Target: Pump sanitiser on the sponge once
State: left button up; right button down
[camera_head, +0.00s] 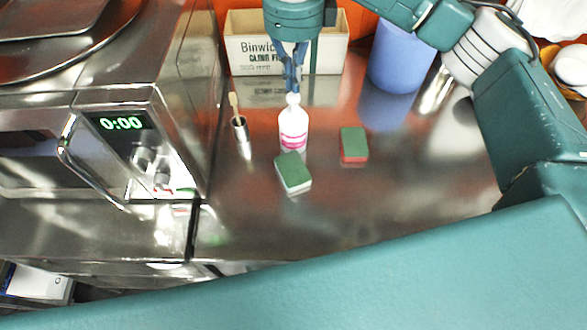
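A white pump bottle with a pink label (293,132) stands upright on the steel counter. A sponge with a green top and white body (293,174) lies just in front of the bottle, under its spout side. A second sponge, green on top with a red body (354,145), lies to the right. My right gripper (292,88) points down at the pump head from above, its blue fingers close together at the bottle's top. Whether it touches the pump cannot be told. My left gripper is not in view.
A steel cup with a wooden-handled brush (239,128) stands left of the bottle. A cardboard box (328,54) and a blue container (398,62) stand behind. A microwave (120,125) reading 0:00 is at the left.

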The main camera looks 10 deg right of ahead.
aim_at(293, 96)
jog(key=shift+f, duration=0.2)
jog(key=shift+f+b, duration=1.4)
jog(key=shift+f, duration=0.1)
jog(key=shift+r+p, duration=0.75)
jog(key=shift+r, duration=0.9)
notch_tip(293, 96, up, 6)
jog(key=p, duration=0.3)
